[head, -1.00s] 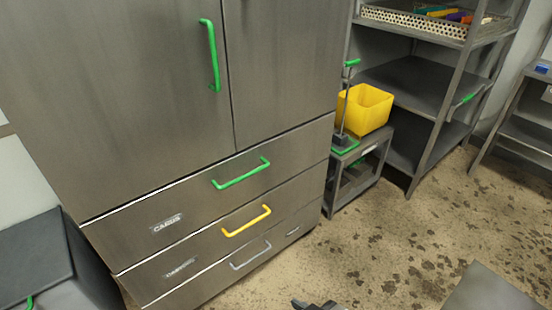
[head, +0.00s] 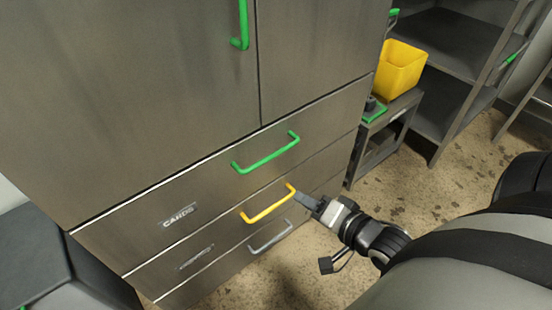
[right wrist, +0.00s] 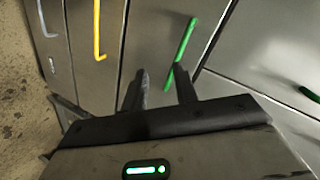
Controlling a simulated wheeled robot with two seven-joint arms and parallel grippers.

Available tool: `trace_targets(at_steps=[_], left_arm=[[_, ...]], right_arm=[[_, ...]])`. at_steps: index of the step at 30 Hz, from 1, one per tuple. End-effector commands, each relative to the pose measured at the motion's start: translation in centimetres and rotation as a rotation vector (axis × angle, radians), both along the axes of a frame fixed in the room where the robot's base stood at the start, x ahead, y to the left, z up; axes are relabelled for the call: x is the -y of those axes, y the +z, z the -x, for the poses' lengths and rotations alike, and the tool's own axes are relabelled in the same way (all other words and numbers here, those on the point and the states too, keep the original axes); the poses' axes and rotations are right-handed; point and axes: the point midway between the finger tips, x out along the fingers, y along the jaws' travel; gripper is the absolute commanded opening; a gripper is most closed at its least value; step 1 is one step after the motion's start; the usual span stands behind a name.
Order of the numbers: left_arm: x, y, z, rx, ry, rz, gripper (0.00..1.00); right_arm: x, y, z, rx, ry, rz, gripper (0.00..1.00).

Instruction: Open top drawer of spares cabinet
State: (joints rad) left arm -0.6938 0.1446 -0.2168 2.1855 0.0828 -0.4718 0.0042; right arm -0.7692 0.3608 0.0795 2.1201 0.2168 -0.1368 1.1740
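The spares cabinet (head: 150,100) is a grey metal cabinet with two upper doors and a stack of three drawers below. The top drawer's green handle (head: 265,154) runs across its front; the drawer looks shut. In the right wrist view the green handle (right wrist: 186,42) lies beyond the fingers, its lower end close to the right-hand finger. My right gripper (head: 302,199) is in front of the drawers, close to the yellow handle's right end in the picture. Its two fingers (right wrist: 161,75) stand apart with nothing held between them. My left gripper is out of view.
The middle drawer has a yellow handle (head: 268,206), the bottom one a grey handle (head: 270,237). A dark box-like unit (head: 45,260) stands left of the cabinet. A low stand (head: 385,140) with a yellow bin (head: 400,72) and grey shelving (head: 455,50) are at right.

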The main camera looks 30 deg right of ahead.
Motion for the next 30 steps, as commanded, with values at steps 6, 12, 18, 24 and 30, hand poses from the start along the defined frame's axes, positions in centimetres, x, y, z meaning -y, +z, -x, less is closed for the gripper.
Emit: trace_targets(at_steps=[6,12,18,24,30], left_arm=[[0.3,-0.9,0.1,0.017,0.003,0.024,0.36],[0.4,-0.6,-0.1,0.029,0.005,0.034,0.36],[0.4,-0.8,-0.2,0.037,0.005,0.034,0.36],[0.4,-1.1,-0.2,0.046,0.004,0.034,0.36],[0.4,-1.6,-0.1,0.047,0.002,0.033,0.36]], right_arm=[[4.4,1.5,-1.0,0.088,-0.141,-0.389,0.29],[5.3,2.2,-2.0,0.112,-0.169,-0.503,0.29],[5.0,1.6,-5.2,0.115,-0.169,-0.503,0.29],[4.6,0.7,-9.6,0.114,-0.169,-0.501,0.29],[4.3,-0.2,-13.5,0.112,-0.169,-0.500,0.29]])
